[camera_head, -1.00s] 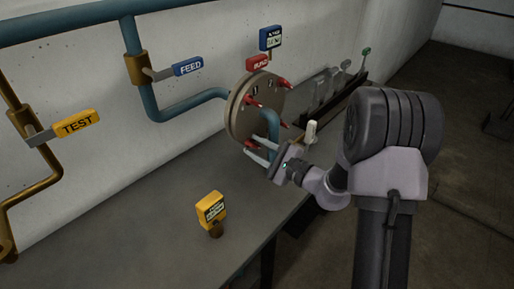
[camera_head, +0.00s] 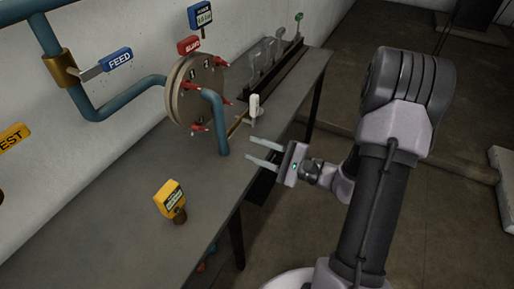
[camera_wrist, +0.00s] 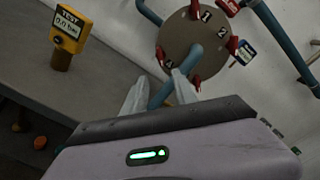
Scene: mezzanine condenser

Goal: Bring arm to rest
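My gripper (camera_head: 265,152) is open and empty, out past the front edge of the bench, to the right of the blue pipe elbow (camera_head: 215,118) on the round flange (camera_head: 184,97). Its two pale fingers point left toward the elbow, with a gap between them. In the wrist view the fingers of my gripper (camera_wrist: 160,92) stand apart, with the flange (camera_wrist: 188,45) and the pipe beyond. Several red clamps sit around the flange rim, and numbers 1, 2 and 4 show on its face.
The grey bench (camera_head: 120,225) runs along the wall. On it stand a yellow TEST gauge (camera_head: 171,199), reading 0.0 bar in the wrist view, and a white handle (camera_head: 254,105). A FEED lever (camera_head: 116,60) hangs above. Open floor (camera_head: 310,215) lies right of the bench.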

